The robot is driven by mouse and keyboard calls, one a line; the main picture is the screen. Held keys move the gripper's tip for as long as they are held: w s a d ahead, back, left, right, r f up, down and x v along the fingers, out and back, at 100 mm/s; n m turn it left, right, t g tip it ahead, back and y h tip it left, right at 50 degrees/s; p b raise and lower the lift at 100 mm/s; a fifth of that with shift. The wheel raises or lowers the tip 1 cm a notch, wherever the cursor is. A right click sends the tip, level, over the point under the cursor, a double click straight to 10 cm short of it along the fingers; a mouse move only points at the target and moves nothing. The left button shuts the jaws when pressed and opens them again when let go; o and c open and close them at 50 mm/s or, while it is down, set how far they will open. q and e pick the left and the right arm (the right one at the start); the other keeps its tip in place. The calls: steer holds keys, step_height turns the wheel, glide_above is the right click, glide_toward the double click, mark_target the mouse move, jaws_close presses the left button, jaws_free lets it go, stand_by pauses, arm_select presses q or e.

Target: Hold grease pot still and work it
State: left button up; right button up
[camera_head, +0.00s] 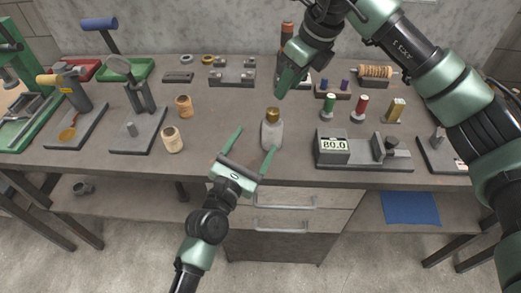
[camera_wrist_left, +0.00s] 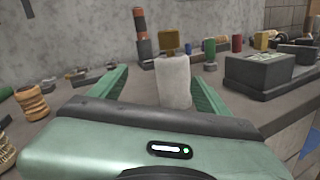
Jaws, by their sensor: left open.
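The grease pot, a whitish cylinder (camera_head: 271,135) with a brass-coloured cap (camera_head: 273,114), stands upright near the front edge of the bench. In the left wrist view the pot (camera_wrist_left: 173,82) stands between the two fingers, with a gap on each side. My left gripper (camera_head: 253,143) is open at the front edge, its fingers reaching toward the pot from the front. My right gripper (camera_head: 282,92) is above the bench, behind and above the pot, pointing down. Its fingers overlap in the view, so their opening cannot be made out.
A device reading 80.0 (camera_head: 333,146) stands right of the pot. Coloured spools (camera_head: 360,105) are behind it. Two tan ribbed pieces (camera_head: 173,140) stand to the left, with a tool stand (camera_head: 139,128) beyond. Drawers (camera_head: 285,198) are below the bench edge.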

mark_target(273, 131)
arm_select(q)
steer(key=f+n, duration=0.1)
steer(key=d+f+n, duration=0.1)
steer(key=shift+w+d+n+g, duration=0.1)
steer(key=shift+d+n+g, duration=0.2)
steer(key=shift+g, duration=0.1)
steer(key=shift+w+d+f, duration=0.15)
steer(key=shift+n, duration=0.3)
steer(key=x, duration=0.7)
steer(key=shift+w+d, duration=0.15)
steer(key=shift+d, duration=0.05)
